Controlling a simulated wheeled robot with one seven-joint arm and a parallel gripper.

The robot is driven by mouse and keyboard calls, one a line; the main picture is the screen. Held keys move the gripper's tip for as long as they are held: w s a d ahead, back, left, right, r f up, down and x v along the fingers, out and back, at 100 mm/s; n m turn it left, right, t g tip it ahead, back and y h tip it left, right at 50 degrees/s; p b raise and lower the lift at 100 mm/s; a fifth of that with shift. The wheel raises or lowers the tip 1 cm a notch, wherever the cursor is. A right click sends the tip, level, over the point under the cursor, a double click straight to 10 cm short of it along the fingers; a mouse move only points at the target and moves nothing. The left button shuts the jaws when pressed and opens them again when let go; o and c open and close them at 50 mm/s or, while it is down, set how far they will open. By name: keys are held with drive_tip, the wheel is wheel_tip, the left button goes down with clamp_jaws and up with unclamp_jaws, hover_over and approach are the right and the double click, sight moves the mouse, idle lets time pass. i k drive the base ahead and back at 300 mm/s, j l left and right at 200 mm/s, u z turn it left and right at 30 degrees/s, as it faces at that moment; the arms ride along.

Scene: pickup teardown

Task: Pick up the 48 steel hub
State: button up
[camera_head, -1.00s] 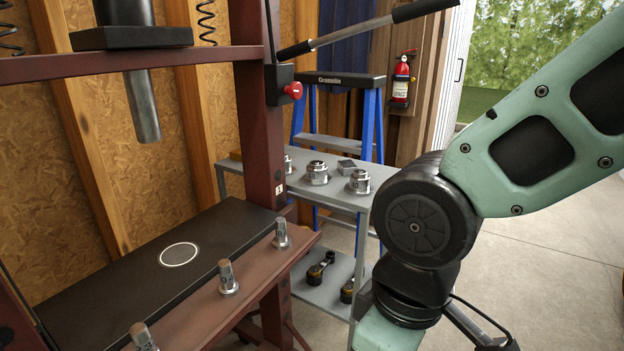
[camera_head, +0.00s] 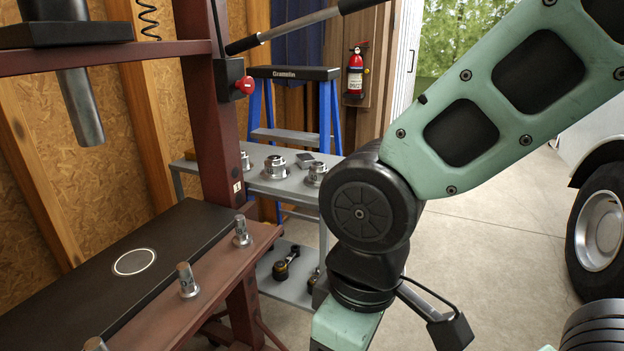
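Several steel parts that could be hubs stand on the top of the grey cart: a flanged one at the back left (camera_head: 244,160), a wider one in the middle (camera_head: 275,168) and one at the right (camera_head: 316,174). Steel posts with round bases also stand on the red press beam, one near the upright (camera_head: 241,232) and one nearer me (camera_head: 187,281). No number 48 is legible on any of them. My arm comes in from the upper right and bends down in front of the cart's right side. My gripper is below the frame, so its fingers are hidden.
The red press frame (camera_head: 214,120) and its black plate (camera_head: 190,228) fill the left. The grey cart (camera_head: 300,188) has dark parts on its lower shelf. A blue ladder (camera_head: 328,115) stands behind it. A vehicle wheel (camera_head: 600,232) is at right. Concrete floor between is clear.

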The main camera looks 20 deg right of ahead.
sight(280, 172)
drive_tip(key=i+l+u, duration=0.3)
drive_tip(key=l, duration=0.35)
drive_tip(key=i+l+u, duration=0.15)
drive_tip(key=l, duration=0.2)
drive_tip(key=i+l+u, duration=0.15)
drive_tip(key=l, duration=0.2)
drive_tip(key=i+l+u, duration=0.15)
drive_tip(key=l, duration=0.25)
drive_tip(key=i+l+u, duration=0.15)
drive_tip(key=l, duration=0.25)
